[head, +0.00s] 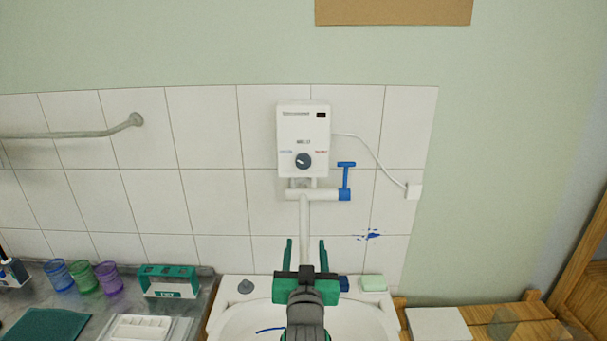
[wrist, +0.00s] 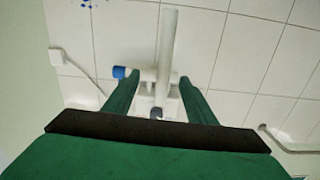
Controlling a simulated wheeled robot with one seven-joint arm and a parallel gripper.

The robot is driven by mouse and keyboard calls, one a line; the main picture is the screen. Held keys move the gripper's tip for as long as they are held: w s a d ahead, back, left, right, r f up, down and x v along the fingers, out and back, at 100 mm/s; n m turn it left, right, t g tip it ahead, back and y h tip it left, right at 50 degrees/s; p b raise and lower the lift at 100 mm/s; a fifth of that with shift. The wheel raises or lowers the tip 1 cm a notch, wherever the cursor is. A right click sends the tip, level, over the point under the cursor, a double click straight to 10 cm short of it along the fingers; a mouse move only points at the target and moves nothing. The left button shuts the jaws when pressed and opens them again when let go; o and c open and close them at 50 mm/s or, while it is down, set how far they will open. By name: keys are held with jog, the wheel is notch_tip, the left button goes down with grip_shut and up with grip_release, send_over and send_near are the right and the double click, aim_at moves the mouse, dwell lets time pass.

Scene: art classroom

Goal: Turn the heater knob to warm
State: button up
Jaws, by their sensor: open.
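The white heater (head: 303,125) hangs on the tiled wall in the head view. Its dark round knob (head: 303,161) sits low on the front, between a small blue label on the left and a small red label on the right. My gripper (head: 306,242) is open and empty, in front of the sink and below the heater, apart from the knob. In the wrist view, the two green fingers of my gripper (wrist: 153,88) stand apart. The heater's white body (wrist: 165,106) and part of the dark knob (wrist: 156,113) show between them, the rest hidden behind my gripper.
A white pipe (head: 304,215) with a blue lever (head: 346,180) runs under the heater. A cable goes to a wall socket (head: 413,191). The sink (head: 225,310) lies below, with soap (head: 374,284) on its rim. Several cups and a green box (head: 168,280) stand at left.

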send_near(304, 164)
jog(key=shift+t, duration=0.3)
jog(key=w, duration=0.8)
jog(key=shift+w+f, duration=0.25)
jog(key=shift+w, duration=0.05)
jog(key=shift+a, duration=0.25)
jog(key=shift+d, duration=0.25)
jog(key=shift+c, duration=0.6)
jog(key=c, duration=0.9)
